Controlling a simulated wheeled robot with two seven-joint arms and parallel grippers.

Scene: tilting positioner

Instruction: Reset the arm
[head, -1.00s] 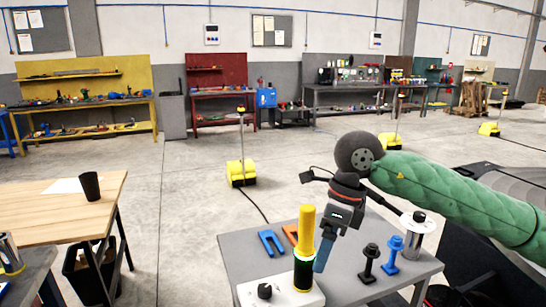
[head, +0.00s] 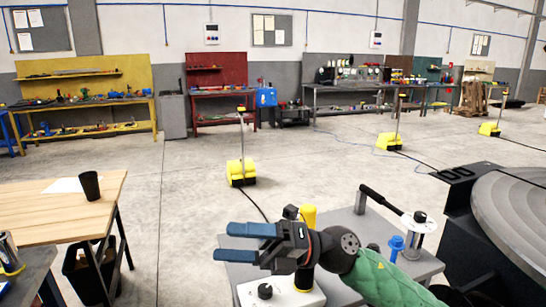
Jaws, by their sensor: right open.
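My right arm, in a green sleeve, comes in from the lower right of the head view. Its gripper (head: 238,243) has two blue-tipped fingers pointing left, spread apart with nothing between them. It hangs over the left part of the grey table (head: 232,272), in front of a yellow cylinder (head: 308,215), and hides most of that cylinder. The large round grey disc (head: 515,205) of the positioner stands at the right on a dark base. My left gripper is not in view.
The grey table holds a white box with a black knob (head: 265,291), a blue knobbed piece (head: 396,243) and a metal cylinder with a black lever (head: 418,225). A wooden table (head: 60,215) with a black cup (head: 90,185) stands left.

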